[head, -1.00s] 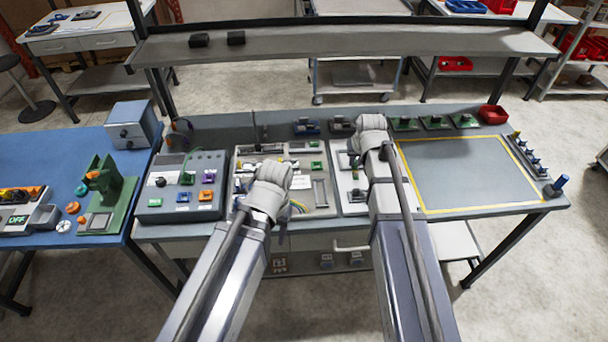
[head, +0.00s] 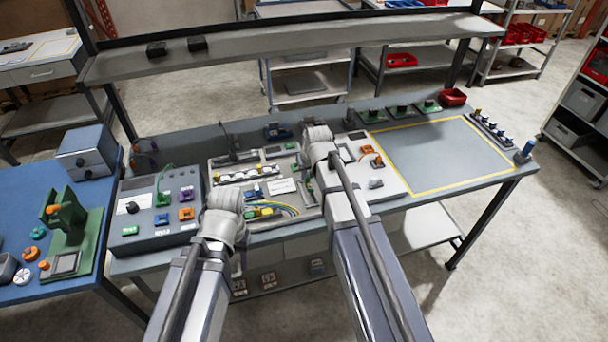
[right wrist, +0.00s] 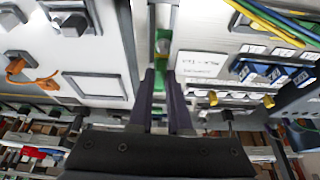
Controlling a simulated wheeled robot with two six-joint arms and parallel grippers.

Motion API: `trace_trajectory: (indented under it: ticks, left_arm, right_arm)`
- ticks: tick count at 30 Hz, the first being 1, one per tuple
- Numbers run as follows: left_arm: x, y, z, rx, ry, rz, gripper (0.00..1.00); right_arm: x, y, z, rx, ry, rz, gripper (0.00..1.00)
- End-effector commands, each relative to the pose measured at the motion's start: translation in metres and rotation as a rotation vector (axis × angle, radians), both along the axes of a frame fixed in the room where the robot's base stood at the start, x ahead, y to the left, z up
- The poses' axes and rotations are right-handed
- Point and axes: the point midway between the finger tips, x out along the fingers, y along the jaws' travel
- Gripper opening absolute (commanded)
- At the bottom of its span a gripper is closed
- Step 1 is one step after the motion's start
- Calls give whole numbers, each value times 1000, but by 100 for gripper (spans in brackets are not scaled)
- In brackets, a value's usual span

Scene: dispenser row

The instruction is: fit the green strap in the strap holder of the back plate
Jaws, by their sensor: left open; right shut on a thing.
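My right gripper (right wrist: 165,85) points down at the work in the right wrist view. It is shut on a small green piece (right wrist: 162,46), likely the green strap, at its fingertips. A narrow grey upright part lies beyond the fingertips, between two light panels; I cannot tell whether it is the strap holder or whether the strap touches it. In the head view the right gripper (head: 318,150) is over the right edge of the light back plate (head: 285,203), its fingers and strap hidden by the wrist.
A second light panel with orange connectors (head: 370,152) lies to the right. A grey box with coloured connectors (head: 130,220) stands left. Yellow and other wires (head: 285,208) cross the back plate's front. The yellow-outlined mat (head: 440,160) is clear. A shelf (head: 300,38) spans the back.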

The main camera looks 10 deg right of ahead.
Motion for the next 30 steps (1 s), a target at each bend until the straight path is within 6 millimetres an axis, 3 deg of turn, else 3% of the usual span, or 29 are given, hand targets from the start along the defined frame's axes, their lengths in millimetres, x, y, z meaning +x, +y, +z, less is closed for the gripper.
trace_trajectory:
  ticks: [2,10,24,30]
  left_arm:
    - [0,0,10,0,0,0,50]
    - [0,0,5,0,0,0,50]
    - [0,0,-35,0,0,1,50]
    - [0,0,-38,0,0,2,50]
  right_arm:
    - [0,-1,10,-1,0,26,0]
    - [0,0,5,-1,0,36,0]
    - [0,0,-35,-1,0,35,0]
    - [0,-1,-38,-1,0,35,0]
